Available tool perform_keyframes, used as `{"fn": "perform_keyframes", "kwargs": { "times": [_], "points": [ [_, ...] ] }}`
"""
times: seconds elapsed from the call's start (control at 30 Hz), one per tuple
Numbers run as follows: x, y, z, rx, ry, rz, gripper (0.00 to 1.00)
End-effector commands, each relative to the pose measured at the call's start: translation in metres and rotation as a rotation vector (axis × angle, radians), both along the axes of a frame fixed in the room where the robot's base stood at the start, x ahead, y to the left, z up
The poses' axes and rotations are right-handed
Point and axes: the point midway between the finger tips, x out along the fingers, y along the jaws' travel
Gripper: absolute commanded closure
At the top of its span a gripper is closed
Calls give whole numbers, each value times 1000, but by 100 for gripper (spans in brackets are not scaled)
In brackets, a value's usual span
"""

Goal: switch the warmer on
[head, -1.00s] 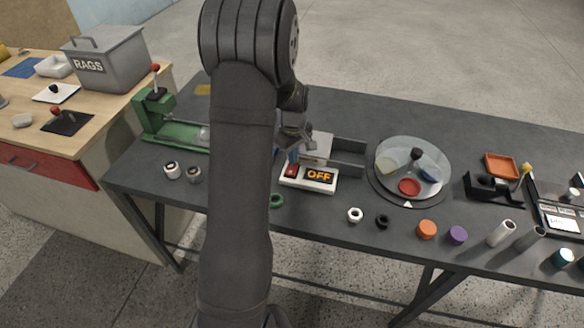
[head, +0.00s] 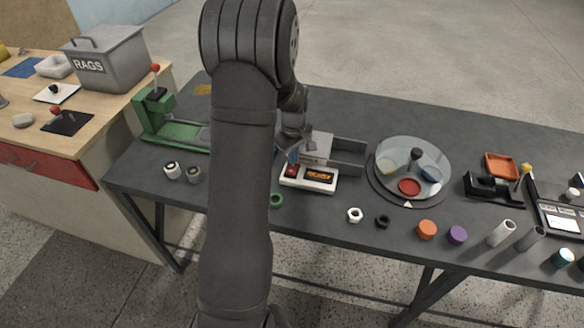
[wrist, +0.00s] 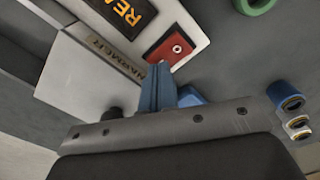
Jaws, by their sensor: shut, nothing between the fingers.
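The warmer is a pale box (head: 318,147) with a "WARMER" label (wrist: 118,56) in the wrist view. In front of it is a white panel (head: 309,185) with a red switch (head: 291,171) and a display (head: 321,175). The display is lit orange; the wrist view shows its first letters, "REA" (wrist: 128,10). The red switch with a white ring mark also shows in the wrist view (wrist: 171,48). My gripper (head: 292,157) is shut and empty, its blue fingertips (wrist: 157,72) close beside the switch. I cannot tell whether they touch it.
A grey open tray (head: 347,157) adjoins the warmer on the right, then a round turntable (head: 380,190). A green ring (head: 276,200) lies in front. A green press (head: 180,132) stands left. Several small rings and caps line the front edge.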

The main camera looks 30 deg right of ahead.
Motion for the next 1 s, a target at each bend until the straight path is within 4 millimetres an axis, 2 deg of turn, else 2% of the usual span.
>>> {"fn": "perform_keyframes", "kwargs": {
  "times": [0.7,1.0],
  "points": [
    [0,0,57,-1,-1,0,100],
    [0,0,61,0,0,0,100]
  ]
}}
